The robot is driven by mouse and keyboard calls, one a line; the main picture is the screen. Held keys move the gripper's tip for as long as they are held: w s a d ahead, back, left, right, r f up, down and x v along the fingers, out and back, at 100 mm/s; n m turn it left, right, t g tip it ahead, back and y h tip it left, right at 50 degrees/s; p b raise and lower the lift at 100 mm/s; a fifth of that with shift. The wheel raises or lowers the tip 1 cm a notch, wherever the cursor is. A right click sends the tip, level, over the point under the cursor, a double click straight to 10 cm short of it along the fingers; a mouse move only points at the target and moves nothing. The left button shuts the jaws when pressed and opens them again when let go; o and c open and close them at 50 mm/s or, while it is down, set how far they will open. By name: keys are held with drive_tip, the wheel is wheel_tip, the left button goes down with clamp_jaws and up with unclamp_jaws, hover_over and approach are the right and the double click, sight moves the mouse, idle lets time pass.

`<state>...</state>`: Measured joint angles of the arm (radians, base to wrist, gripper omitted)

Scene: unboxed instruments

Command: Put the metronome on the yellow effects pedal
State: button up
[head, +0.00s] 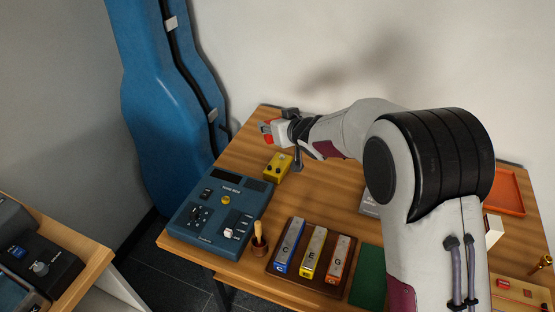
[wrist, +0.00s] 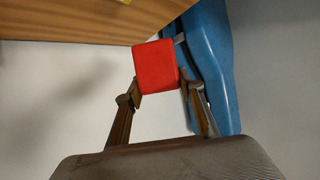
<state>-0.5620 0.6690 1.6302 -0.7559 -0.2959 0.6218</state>
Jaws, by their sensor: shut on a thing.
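The metronome, a small block with a red face (head: 267,131), is held in my gripper (head: 284,131) at the far left part of the table. In the wrist view the metronome (wrist: 156,67) shows its red face between the two fingers of my gripper (wrist: 160,88), which are shut on it. The yellow effects pedal (head: 278,167) lies on the table, a little below the metronome in the head view. The metronome appears raised above the table and apart from the pedal. The pedal is not seen in the wrist view.
A blue tone box (head: 217,210) stands left of the pedal, with a small cup and wooden handle (head: 259,241) near its corner. Chime bars (head: 313,250) lie on a brown board in front. A blue instrument case (head: 165,110) leans at the wall. An orange tray (head: 507,190) is right.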

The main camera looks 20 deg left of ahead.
drive_tip(key=shift+f, duration=3.1)
drive_tip(key=shift+f, duration=1.85)
drive_tip(key=shift+f, duration=0.6)
drive_tip(key=o, duration=1.1)
drive_tip(key=shift+o, duration=0.2)
drive_tip(key=shift+r, duration=0.1)
drive_tip(key=shift+r, duration=0.4)
drive_tip(key=shift+s+d+r, duration=0.1)
drive_tip(key=shift+d+r, duration=0.05)
drive_tip(key=shift+r, duration=0.05)
drive_tip(key=v, duration=1.1)
drive_tip(key=shift+s+d, duration=0.2)
drive_tip(key=shift+d, duration=0.05)
